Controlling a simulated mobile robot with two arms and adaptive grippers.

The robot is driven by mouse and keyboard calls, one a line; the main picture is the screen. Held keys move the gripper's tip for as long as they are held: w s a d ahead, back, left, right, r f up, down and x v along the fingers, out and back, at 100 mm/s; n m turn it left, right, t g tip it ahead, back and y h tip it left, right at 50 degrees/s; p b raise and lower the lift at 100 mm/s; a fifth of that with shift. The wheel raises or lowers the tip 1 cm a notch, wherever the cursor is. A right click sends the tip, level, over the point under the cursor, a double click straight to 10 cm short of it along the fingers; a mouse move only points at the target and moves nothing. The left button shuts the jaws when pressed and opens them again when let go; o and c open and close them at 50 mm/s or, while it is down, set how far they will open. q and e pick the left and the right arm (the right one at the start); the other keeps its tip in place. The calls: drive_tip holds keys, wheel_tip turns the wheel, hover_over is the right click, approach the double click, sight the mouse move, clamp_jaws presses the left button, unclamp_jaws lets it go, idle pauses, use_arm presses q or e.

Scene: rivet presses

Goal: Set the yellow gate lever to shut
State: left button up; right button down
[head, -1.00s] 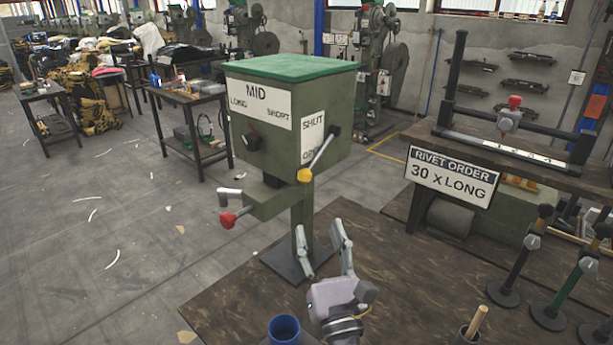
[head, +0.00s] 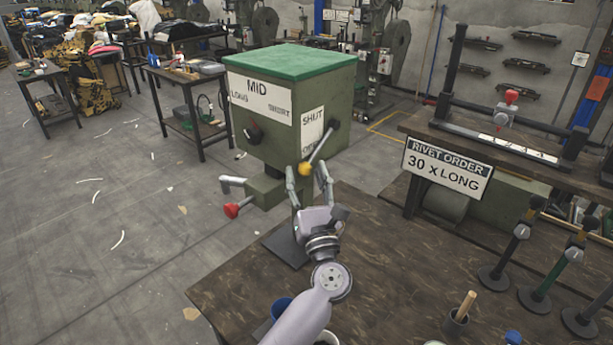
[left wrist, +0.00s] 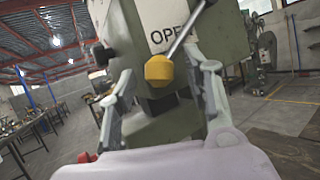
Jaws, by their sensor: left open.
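The gate lever is a metal rod with a yellow knob (head: 304,169) on the right face of a green box (head: 290,100). It runs from a black pivot up at the right down to the knob, which is at the low end near the "OPEN" label. The "SHUT" label (head: 313,120) is higher on that face. My left gripper (head: 307,172) is open, with its fingertips close to the knob. In the left wrist view the knob (left wrist: 158,68) shows between the two spread fingers. Whether they touch it is unclear. My right gripper is out of view.
A red-knobbed handle (head: 233,210) sticks out low on the box's left side. A blue cup (head: 281,307) stands on the table below. A rivet order sign (head: 446,170) and several upright levers stand to the right.

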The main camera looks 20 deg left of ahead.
use_arm(q)
clamp_jaws()
idle(0.4)
